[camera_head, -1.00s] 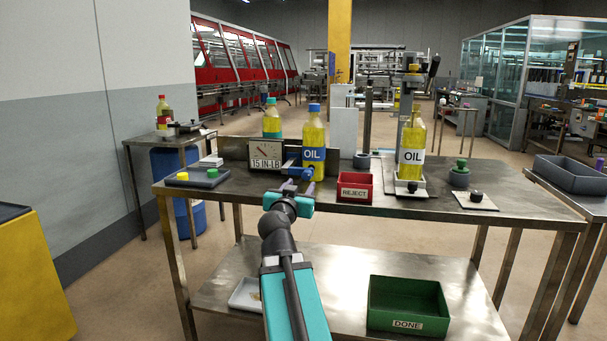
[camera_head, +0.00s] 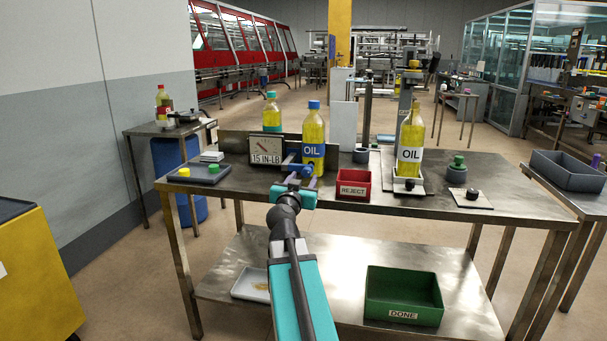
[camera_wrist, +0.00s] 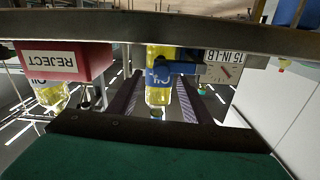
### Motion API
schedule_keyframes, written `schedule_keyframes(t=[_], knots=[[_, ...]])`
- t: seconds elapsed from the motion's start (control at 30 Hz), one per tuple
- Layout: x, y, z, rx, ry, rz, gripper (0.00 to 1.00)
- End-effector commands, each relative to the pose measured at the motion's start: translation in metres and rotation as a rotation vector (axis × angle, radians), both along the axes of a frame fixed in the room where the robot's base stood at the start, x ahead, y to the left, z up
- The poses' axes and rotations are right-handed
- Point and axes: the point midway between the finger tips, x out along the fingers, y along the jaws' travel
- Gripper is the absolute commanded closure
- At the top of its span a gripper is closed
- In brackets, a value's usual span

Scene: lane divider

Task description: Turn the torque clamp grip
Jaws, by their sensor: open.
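The torque clamp (camera_head: 292,160) has blue jaws beside a yellow oil bottle (camera_head: 314,130) with a blue cap, and a dial gauge (camera_head: 265,151) marked 15 IN-LB on its left. Its blue grip (camera_head: 307,172) sits low in front of the bottle. My gripper (camera_head: 302,184) is open just in front of and below the grip, with purple-grey fingers. In the wrist view, which is upside down, the bottle (camera_wrist: 158,92) shows between the two dark fingers of my gripper (camera_wrist: 157,100), with the gauge (camera_wrist: 215,72) to the right. Whether the fingers flank the grip I cannot tell.
A red REJECT bin (camera_head: 353,184) stands close right of my gripper. A second oil bottle (camera_head: 410,145) stands in a fixture farther right. A dark tray (camera_head: 198,173) lies left. A green DONE bin (camera_head: 403,295) is on the lower shelf.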

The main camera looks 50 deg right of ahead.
Motion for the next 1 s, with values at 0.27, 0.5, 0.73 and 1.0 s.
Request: schedule_keyframes(t=[0.27, 0.5, 0.73, 1.0], knots=[[0.016, -0.023, -0.001, 0.001, 0.001, 0.0, 0.55], [0.022, -0.034, 0.0, 0.0, 0.0, 0.0, 0.55], [0.022, -0.035, -0.001, 0.0, 0.0, 0.001, 0.55], [0.022, -0.035, -0.001, 0.0, 0.0, 0.001, 0.76]])
